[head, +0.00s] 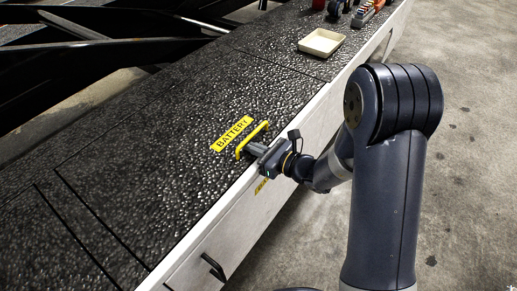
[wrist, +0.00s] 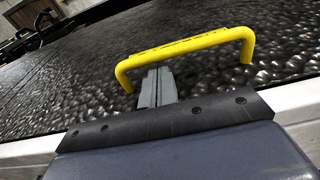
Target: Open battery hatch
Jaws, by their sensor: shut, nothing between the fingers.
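The battery hatch (head: 190,165) is a dark, pebble-textured panel, lying flat in the top of the loader. A yellow label reading BATTERY (head: 232,134) is on it. The yellow bar handle (head: 252,140) stands up near the hatch's front edge; it also shows in the wrist view (wrist: 185,47). My gripper (head: 250,149) is shut and empty at the handle. In the wrist view its closed fingers (wrist: 157,82) point at the handle bar from the front, near the left leg. I cannot tell whether they touch the bar.
A white side panel (head: 240,217) with a black handle (head: 213,267) runs below the top edge. A cream tray (head: 321,42) stands farther along the top, with tools (head: 368,12) beyond it. Dark metal beams (head: 110,45) lie at the back left. Concrete floor (head: 465,150) is clear at right.

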